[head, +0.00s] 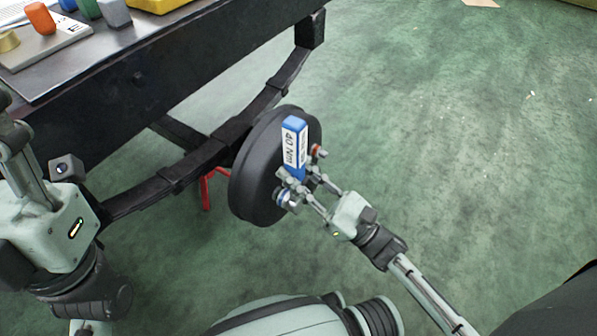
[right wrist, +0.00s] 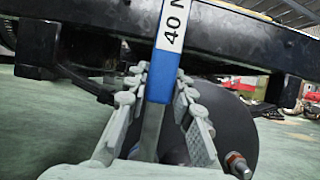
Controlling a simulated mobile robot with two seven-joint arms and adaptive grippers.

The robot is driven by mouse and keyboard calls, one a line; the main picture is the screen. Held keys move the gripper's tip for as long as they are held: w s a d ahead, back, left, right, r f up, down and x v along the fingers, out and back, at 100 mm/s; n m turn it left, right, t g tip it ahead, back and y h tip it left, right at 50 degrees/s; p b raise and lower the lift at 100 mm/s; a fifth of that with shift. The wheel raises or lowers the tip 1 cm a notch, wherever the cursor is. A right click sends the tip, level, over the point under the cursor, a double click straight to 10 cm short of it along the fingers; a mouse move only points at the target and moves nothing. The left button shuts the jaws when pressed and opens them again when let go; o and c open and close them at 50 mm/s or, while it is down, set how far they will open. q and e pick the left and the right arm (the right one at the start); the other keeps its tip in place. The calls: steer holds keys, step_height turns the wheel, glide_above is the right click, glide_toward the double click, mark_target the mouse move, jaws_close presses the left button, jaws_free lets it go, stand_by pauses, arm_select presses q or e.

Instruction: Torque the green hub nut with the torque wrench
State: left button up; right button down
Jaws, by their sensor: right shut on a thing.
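The torque wrench (head: 294,135) is a blue bar with a white "40 Nm" label. My right gripper (head: 295,178) is shut on it, in front of the black hub (head: 255,160). In the right wrist view the blue bar (right wrist: 163,85) stands upright between the fingers, with a grey shaft below it. A red-ringed nut (head: 319,152) sits at the hub's right; a red-ringed stud also shows in the right wrist view (right wrist: 237,162). A blue-ringed nut (head: 282,196) sits lower left of the gripper. I see no green nut; the gripper and wrench cover part of the hub face. My left gripper (head: 22,150) is at the left edge, partly cut off, away from the hub.
A dark bench (head: 150,60) stands at upper left. On it, a grey plate (head: 50,45) carries coloured pieces. A black leaf-spring beam (head: 185,170) runs behind the hub. A red stand (head: 206,190) shows below it. The green floor at right is clear.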

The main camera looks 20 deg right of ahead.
steer(key=shift+w+a+r+b, duration=0.1)
steer(key=shift+w+a+b, duration=0.2)
steer(key=shift+w, duration=0.15)
stand_by(1.2)
stand_by(0.4)
steer(key=shift+w+d+m+t+h+p, duration=0.15)
steer(key=shift+w+d+m+t+h, duration=0.15)
steer(key=shift+m, duration=0.45)
steer(key=shift+w+d+m+t+h+p, duration=0.15)
steer(key=shift+w+d+m+h+p, duration=0.15)
steer(key=shift+m, duration=0.4)
steer(key=shift+w+d+m+t+h+p, duration=0.1)
steer(key=shift+w+d+m+t+h, duration=0.25)
steer(key=shift+m, duration=0.4)
steer(key=shift+s+d, duration=0.1)
steer(key=shift+w+d+f+m+h+p, duration=0.15)
steer(key=shift+w+d+f+m+h, duration=0.2)
steer(key=shift+m, duration=0.3)
steer(key=shift+w+d+f+m+h+p, duration=0.1)
steer(key=shift+d+m+h+p, duration=0.1)
steer(key=shift+m+h, duration=0.35)
steer(key=shift+s+a+t, duration=0.1)
steer(key=shift+t, duration=0.2)
